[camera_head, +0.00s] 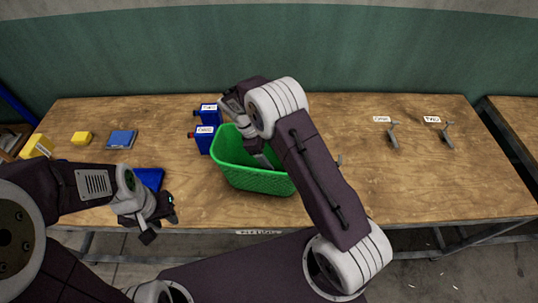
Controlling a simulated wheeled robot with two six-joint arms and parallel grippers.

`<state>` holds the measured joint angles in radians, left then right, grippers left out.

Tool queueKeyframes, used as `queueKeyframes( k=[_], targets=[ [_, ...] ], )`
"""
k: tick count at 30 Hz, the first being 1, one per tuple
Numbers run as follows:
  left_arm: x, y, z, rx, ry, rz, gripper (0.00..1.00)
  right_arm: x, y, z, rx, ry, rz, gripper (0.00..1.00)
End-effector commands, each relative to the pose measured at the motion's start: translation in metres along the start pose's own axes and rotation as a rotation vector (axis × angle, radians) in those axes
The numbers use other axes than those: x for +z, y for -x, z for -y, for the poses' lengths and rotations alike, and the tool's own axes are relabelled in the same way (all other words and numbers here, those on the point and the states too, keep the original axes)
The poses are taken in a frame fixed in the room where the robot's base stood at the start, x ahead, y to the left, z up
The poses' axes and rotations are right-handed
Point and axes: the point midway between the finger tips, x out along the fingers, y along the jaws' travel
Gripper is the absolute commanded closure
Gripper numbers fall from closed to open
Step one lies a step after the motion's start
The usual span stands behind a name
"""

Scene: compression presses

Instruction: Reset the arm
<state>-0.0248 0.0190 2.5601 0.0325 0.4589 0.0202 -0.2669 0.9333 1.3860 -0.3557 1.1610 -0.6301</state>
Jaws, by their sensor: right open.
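My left gripper (152,215) hangs low at the left, over the table's front edge; its jaws are dark and small, and I cannot tell whether they are open. My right arm reaches up from the lower right and bends back over the green basket (254,181). My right gripper (258,152) points down at the basket's opening, with a grey finger over or inside it. It is open; its tips and most of the basket's inside are partly hidden by the arm.
Two labelled blue containers (204,143) stand left of the basket. Two labelled grey metal parts (393,137) (447,138) are at the right. The table's right side is mostly clear.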

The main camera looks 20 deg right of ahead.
Motion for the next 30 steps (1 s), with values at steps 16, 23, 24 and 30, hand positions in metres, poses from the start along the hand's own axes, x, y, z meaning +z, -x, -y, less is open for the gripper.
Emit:
queueKeyframes(
  k=[16,23,24,30],
  targets=[
    [0.0,-0.004,0.0,0.0,0.0,0.0,0.69,0.0,0.018,0.0,0.0,0.0,0.001,0.28],
    [-0.001,0.006,0.0,0.0,0.0,0.0,0.69,0.005,0.027,0.0,0.0,0.0,0.0,0.28],
    [-0.002,0.016,0.0,0.0,0.0,0.0,0.69,0.009,0.036,0.0,0.0,0.0,0.0,0.28],
    [-0.006,0.06,-0.001,0.0,0.0,-0.001,0.69,0.028,0.075,0.0,0.0,0.0,0.0,0.28]
  ],
)
